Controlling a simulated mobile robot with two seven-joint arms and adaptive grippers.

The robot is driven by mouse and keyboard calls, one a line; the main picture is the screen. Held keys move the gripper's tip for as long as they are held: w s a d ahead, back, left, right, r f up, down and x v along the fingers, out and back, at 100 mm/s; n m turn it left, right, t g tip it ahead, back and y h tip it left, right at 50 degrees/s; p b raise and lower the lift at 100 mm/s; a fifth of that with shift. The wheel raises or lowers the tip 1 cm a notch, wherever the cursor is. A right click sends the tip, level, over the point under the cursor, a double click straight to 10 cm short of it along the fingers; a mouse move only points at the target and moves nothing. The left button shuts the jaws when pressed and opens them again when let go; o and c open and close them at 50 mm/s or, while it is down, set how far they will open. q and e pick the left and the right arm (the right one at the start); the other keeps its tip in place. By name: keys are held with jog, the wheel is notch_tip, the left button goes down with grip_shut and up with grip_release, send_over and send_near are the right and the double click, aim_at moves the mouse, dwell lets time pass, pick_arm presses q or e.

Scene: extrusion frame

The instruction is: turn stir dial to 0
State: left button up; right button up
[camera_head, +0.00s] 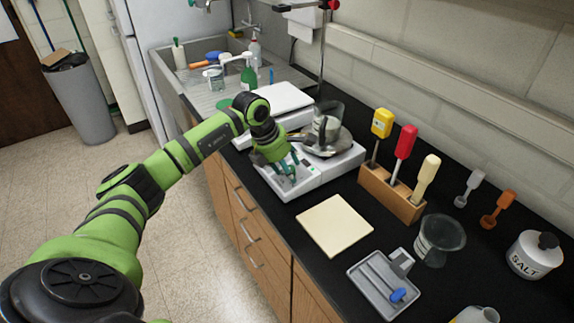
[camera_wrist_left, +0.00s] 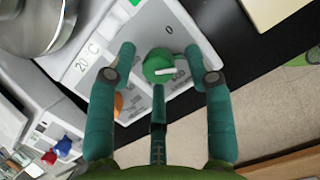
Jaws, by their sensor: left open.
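The white hot plate stirrer (camera_head: 335,172) stands on the black bench, with its front panel under my left gripper (camera_head: 290,171). In the left wrist view its green stir dial (camera_wrist_left: 155,66) has a white pointer mark directed to the right of the picture. A printed "0" (camera_wrist_left: 170,29) lies above the dial, out of line with the mark. My left gripper, also in the wrist view (camera_wrist_left: 159,45), is open, with one finger on each side of the dial; contact cannot be told. An orange dial (camera_wrist_left: 118,104) is partly hidden behind the left finger. My right gripper is not in view.
A metal pan (camera_wrist_left: 32,22) sits on the stirrer plate. A white balance (camera_head: 272,103) stands behind. To the right are a wooden holder (camera_head: 391,194) with colored-handled tools, a cream pad (camera_head: 335,225), a grey tray (camera_head: 383,285) and a glass bowl (camera_head: 439,241).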

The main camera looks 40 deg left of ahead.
pick_arm(q)
grip_shut()
jog(key=shift+f, duration=0.15)
